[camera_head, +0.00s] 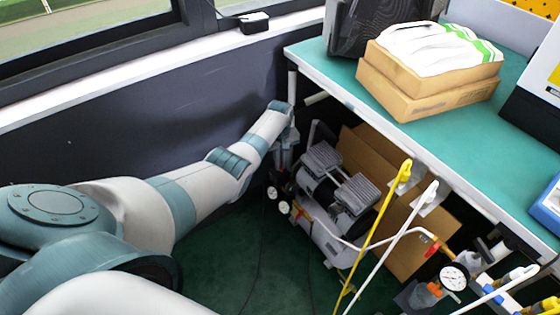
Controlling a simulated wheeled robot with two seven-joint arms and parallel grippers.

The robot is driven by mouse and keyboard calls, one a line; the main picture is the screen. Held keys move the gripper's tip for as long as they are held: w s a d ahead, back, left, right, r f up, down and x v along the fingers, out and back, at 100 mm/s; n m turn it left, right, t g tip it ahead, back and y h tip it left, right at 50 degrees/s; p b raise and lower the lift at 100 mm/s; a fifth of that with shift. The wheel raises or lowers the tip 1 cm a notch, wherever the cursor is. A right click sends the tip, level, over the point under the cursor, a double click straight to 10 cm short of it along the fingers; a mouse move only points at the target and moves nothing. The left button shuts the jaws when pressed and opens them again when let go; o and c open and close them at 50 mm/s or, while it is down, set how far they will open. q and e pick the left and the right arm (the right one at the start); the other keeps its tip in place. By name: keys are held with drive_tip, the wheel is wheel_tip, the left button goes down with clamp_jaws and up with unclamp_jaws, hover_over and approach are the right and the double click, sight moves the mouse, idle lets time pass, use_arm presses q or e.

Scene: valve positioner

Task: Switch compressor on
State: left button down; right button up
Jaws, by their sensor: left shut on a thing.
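The compressor (338,190) stands on the dark green floor under the workbench, with two grey ribbed heads on top and a light tank below. Two round gauges (272,192) and a small red part show at its left end. My left arm reaches in from the left. My left gripper (284,160) points down at the upper left end of the compressor, right by the gauges. It is shut on a part there, small and mostly hidden by the gripper, so I cannot tell its exact shape. My right gripper is out of view.
The teal workbench (440,135) overhangs the compressor, with cardboard boxes (425,92) on top. A yellow pipe (375,235) and a white pipe (393,245) stand in front of the compressor at right. A gauge (453,277) and fittings fill the lower right. Dark wall lies behind.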

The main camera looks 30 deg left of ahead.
use_arm(q)
drive_tip(key=m+p, duration=0.1)
drive_tip(key=m, duration=0.2)
drive_tip(key=shift+r+m, duration=0.1)
drive_tip(key=shift+m, duration=0.2)
drive_tip(key=m+p, duration=0.1)
drive_tip(key=m, duration=0.2)
drive_tip(key=shift+a+m, duration=0.1)
drive_tip(key=shift+m, duration=0.2)
drive_tip(key=m, duration=0.4)
drive_tip(key=shift+m, duration=1)
drive_tip(key=shift+a+m, duration=0.1)
drive_tip(key=shift+m, duration=0.9)
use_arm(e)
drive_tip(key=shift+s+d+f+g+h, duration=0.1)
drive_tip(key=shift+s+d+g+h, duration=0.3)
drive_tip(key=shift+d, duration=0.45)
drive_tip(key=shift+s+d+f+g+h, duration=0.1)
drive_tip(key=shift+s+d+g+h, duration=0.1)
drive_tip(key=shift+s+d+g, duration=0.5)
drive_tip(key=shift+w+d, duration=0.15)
use_arm(q)
drive_tip(key=c, duration=1.9)
unclamp_jaws()
drive_tip(key=shift+o, duration=0.2)
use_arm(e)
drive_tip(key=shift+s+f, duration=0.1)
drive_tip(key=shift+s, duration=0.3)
